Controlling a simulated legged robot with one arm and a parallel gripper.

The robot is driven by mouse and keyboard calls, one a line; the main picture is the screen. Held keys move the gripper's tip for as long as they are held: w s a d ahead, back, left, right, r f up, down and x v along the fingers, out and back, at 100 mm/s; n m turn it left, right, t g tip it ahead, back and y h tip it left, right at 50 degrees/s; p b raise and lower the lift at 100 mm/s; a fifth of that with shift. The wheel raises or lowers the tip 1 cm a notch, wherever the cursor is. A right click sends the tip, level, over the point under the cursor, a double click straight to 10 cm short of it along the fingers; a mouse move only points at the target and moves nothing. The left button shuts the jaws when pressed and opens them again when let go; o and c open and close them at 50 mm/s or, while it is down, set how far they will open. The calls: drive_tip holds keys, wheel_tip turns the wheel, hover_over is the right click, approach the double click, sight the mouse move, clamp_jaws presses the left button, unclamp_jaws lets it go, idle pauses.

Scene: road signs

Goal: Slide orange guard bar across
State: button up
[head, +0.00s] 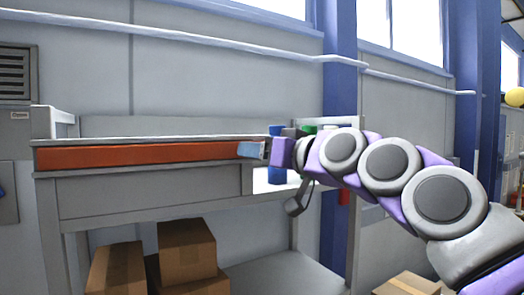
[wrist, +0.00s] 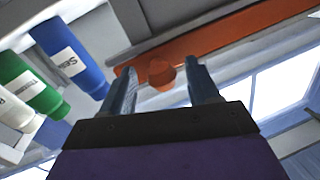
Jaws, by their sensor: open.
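The orange guard bar (head: 140,155) runs level along the front of a grey shelf unit (head: 150,202) in the head view. Its right end is near my gripper (head: 252,150). In the wrist view the bar (wrist: 222,40) crosses the upper right at a slant. A round orange knob (wrist: 162,73) shows between the two fingers of my gripper (wrist: 160,66), with visible space on both sides. My gripper is open. Whether the fingers reach around the knob in depth is hard to tell. In the head view the knob is hidden by the gripper.
Blue (wrist: 75,55), green (wrist: 30,85) and white bottles (wrist: 14,112) stand close beside the gripper. Cardboard boxes (head: 188,250) sit below the shelf. A blue column (head: 338,90) stands behind my arm. Space in front of the bar looks clear.

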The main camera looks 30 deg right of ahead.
drive_tip(key=shift+a, duration=0.2)
drive_tip(key=shift+d, duration=0.15)
clamp_jaws()
idle(0.4)
